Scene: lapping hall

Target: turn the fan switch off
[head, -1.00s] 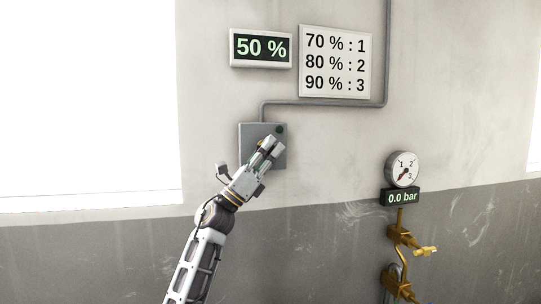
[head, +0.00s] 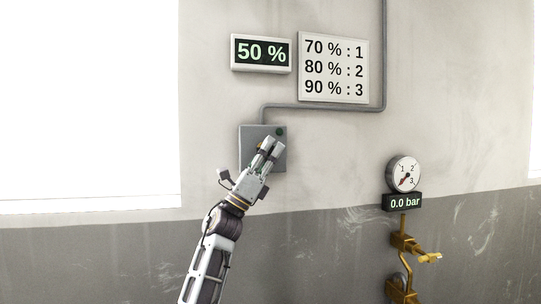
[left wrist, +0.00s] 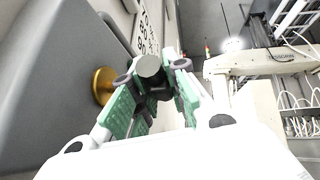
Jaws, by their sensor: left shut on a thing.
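The grey switch box (head: 248,135) is fixed to the wall in the head view, with a dark green round lamp (head: 280,132) at its upper right. My left gripper (head: 268,148) is in front of the box's middle and hides most of the fan switch. In the left wrist view, a brass collar (left wrist: 103,87) stands on the grey box face. A grey round end (left wrist: 149,67), seemingly the fan switch's lever, shows between the green-padded fingers, which are shut on it. My right gripper is in neither view.
A display (head: 261,53) reads 50 %. A white sign (head: 334,67) lists 70 % : 1, 80 % : 2 and 90 % : 3. A gauge (head: 403,173) above a 0.0 bar display (head: 403,202) and brass valve piping (head: 405,242) stand to the right. A conduit (head: 325,106) runs above the box.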

